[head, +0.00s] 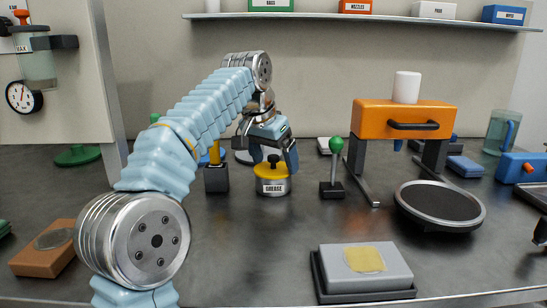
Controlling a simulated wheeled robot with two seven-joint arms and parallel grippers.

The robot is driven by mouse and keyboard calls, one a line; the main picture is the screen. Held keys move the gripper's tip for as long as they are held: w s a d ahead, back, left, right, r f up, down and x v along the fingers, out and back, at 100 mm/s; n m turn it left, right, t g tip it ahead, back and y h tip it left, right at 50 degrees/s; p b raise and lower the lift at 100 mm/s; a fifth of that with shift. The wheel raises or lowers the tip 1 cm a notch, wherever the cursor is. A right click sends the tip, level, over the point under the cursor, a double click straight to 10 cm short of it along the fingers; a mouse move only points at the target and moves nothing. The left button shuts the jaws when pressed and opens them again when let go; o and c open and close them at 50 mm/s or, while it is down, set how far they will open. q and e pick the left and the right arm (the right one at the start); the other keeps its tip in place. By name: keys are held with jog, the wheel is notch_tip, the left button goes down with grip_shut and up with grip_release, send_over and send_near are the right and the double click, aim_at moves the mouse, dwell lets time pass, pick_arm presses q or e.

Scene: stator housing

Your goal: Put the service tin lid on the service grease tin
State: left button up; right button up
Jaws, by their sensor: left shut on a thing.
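The service grease tin (273,190) is a short silvery tin with a GREASE label, standing upright on the dark bench near the middle of the head view. The yellow service tin lid (264,172) with a black knob is directly over its top, looking level. I see no clear gap between lid and tin, but cannot tell if it is fully seated. My left gripper (273,160) reaches down from above and is shut on the lid, its fingers around the knob. My right gripper is not in view.
A green-knobbed lever (337,146) on a black base stands right of the tin. A dark block (216,178) is just left of it. An orange press (402,119), a round black plate (440,202) and a grey pad block (364,267) lie right. The bench in front is clear.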

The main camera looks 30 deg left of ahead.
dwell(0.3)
pick_arm(q)
jog(key=o, duration=0.8)
jog(key=shift+r, duration=0.1)
jog(key=shift+p+v, duration=1.8)
jog(key=shift+v, duration=5.05)
jog(key=shift+s, duration=0.1)
